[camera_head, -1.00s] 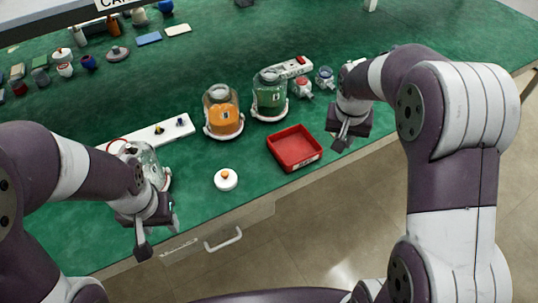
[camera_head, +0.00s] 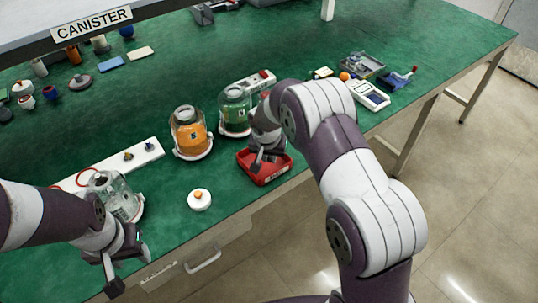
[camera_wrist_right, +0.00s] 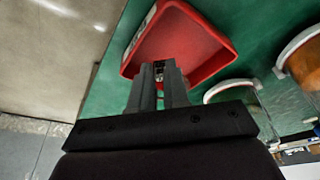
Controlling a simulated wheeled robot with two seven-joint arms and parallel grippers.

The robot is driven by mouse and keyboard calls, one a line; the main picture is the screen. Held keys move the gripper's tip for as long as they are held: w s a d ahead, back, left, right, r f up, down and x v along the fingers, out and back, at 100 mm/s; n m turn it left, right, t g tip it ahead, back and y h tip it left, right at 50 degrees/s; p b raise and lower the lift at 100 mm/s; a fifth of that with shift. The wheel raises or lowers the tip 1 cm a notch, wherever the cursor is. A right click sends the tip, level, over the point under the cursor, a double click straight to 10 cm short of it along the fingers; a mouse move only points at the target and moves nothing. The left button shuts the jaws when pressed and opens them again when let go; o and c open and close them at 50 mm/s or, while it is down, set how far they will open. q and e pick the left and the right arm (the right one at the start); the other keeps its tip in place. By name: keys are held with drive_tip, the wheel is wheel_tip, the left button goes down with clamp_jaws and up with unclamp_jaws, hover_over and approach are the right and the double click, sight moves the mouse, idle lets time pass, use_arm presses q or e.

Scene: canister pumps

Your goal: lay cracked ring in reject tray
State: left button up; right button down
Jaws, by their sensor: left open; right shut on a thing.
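The red reject tray (camera_head: 277,174) lies near the table's front edge; it also fills the top middle of the right wrist view (camera_wrist_right: 190,40). My right gripper (camera_head: 259,166) is over the tray, with its fingertips (camera_wrist_right: 159,68) pointing into it. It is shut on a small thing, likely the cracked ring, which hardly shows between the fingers. I cannot tell whether it touches the tray floor. My left gripper (camera_head: 130,271) is open and empty at the front edge, in front of a clear glass canister (camera_head: 118,195). A red loop (camera_head: 66,184) shows behind that canister.
A white strip (camera_head: 115,163) lies at left. A handheld meter (camera_head: 369,95) lies at right, beyond my right arm.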

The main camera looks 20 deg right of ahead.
drive_tip(key=shift+f+b, duration=0.3)
drive_tip(key=shift+f, duration=0.25)
drive_tip(key=c, duration=1.1)
unclamp_jaws()
drive_tip(key=shift+r+p, duration=0.3)
drive_tip(key=shift+r, duration=0.35)
drive_tip(key=v, duration=1.1)
drive_tip(key=s+d+f+n+g+y, duration=0.1)
drive_tip(key=s+n, duration=0.4)
drive_tip(key=s, duration=1.7)
drive_tip(key=shift+d+f+g, duration=0.3)
drive_tip(key=shift+d+f, duration=0.05)
drive_tip(key=shift+d, duration=0.1)
drive_tip(key=shift+s, duration=0.1)
